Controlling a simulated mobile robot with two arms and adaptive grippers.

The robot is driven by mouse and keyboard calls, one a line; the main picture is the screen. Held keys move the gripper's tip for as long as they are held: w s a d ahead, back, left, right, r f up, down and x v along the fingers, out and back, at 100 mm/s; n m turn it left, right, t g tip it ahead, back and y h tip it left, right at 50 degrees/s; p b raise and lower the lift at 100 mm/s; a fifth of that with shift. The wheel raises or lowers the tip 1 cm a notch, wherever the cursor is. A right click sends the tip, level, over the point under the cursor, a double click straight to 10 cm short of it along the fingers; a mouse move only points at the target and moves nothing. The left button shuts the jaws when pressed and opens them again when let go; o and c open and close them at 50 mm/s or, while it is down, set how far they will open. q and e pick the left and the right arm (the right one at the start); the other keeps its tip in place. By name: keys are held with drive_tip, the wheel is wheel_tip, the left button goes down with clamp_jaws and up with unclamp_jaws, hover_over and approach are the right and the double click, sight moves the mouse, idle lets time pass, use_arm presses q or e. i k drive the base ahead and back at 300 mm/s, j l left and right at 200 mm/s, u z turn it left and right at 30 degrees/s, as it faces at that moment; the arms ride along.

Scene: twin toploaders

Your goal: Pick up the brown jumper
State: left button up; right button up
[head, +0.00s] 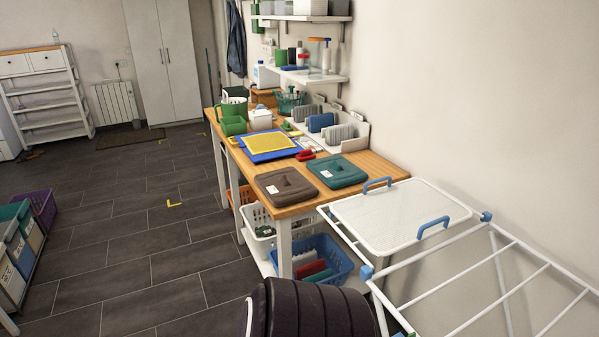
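The brown jumper (286,186) lies folded flat on the wooden worktop near its front end, with a white label on its left part. A folded teal jumper (337,171) with a white label lies just to the right of it, close beside it. Neither gripper shows in the head view, and nothing covers the brown jumper.
The worktop (384,168) also holds a blue tray with a yellow mesh (268,144), green jugs (232,124) and a rack. A white drying rack (500,247) with a blue-handled board (400,213) stands at right. Baskets (342,255) sit below. Floor (150,225) at left is largely clear.

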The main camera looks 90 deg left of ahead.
sight(286, 186)
drive_tip(key=u, duration=2.9)
drive_tip(key=i+j, duration=0.15)
drive_tip(key=i, duration=0.3)
drive_tip(key=i+j+z, duration=0.1)
drive_tip(key=i, duration=0.4)
drive_tip(key=i+j, duration=0.25)
drive_tip(key=i, duration=0.2)
drive_tip(key=j+z, duration=0.15)
drive_tip(key=i+j, duration=0.05)
